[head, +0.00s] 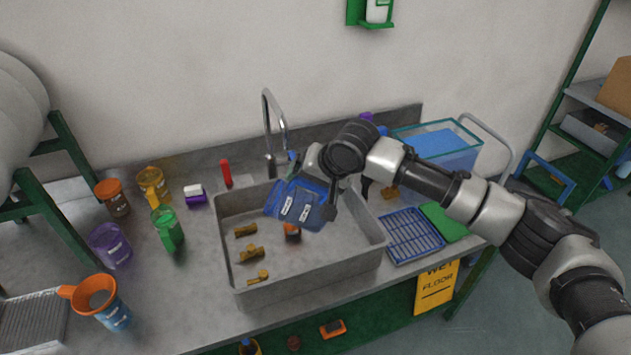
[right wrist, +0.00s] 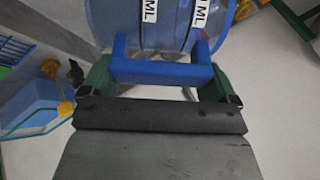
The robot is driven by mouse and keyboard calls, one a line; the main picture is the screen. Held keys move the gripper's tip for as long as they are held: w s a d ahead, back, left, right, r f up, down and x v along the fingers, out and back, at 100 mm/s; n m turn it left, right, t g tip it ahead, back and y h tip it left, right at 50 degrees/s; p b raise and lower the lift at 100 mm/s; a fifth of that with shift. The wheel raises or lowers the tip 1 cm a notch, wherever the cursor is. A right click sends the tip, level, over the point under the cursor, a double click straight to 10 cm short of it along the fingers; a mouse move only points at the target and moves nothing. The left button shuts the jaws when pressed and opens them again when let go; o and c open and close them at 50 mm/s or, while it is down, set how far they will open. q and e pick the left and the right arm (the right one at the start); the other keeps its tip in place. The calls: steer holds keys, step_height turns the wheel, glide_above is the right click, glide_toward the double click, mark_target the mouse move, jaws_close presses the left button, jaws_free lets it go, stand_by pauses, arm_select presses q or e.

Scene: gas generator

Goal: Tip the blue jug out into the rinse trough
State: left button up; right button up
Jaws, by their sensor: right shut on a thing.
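The translucent blue jug (head: 290,204), with white labels, is held in the air over the grey rinse trough (head: 315,279). The jug is tipped over onto its side. My right gripper (head: 326,190) is shut on its blue handle, which spans between the fingers in the right wrist view (right wrist: 160,72). The jug body (right wrist: 160,22) shows at the top there, cut off by the frame. Several brass-coloured pieces (head: 250,253) and an orange item (head: 292,232) lie in the trough. Whether anything remains inside the jug I cannot tell. My left gripper is out of view.
A tap (head: 270,130) stands behind the trough. To the left are a purple jug (head: 110,246), a green bottle (head: 168,228) and a blue container with an orange funnel (head: 98,300). To the right are a blue rack (head: 413,236) and a clear tank (head: 440,145) with blue contents.

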steer(key=shift+w+a+r+h, duration=0.15)
steer(key=shift+a+r+h, duration=1.05)
steer(key=shift+a+r+n+g+h+p, duration=0.3)
steer(key=shift+a+r+h+p, duration=0.25)
steer(key=shift+p, duration=1.05)
steer(key=shift+w+a+r+h+p, duration=0.1)
steer(key=shift+a+r+h+p, duration=0.2)
steer(key=shift+a+h+p, duration=0.65)
steer(key=shift+a+r+n+h+p, duration=0.35)
steer(key=shift+a+p, duration=0.25)
steer(key=shift+p, duration=0.3)
steer(key=shift+w+a+h, duration=0.1)
steer(key=shift+a+h, duration=0.25)
steer(key=shift+a, duration=0.05)
stand_by(0.4)
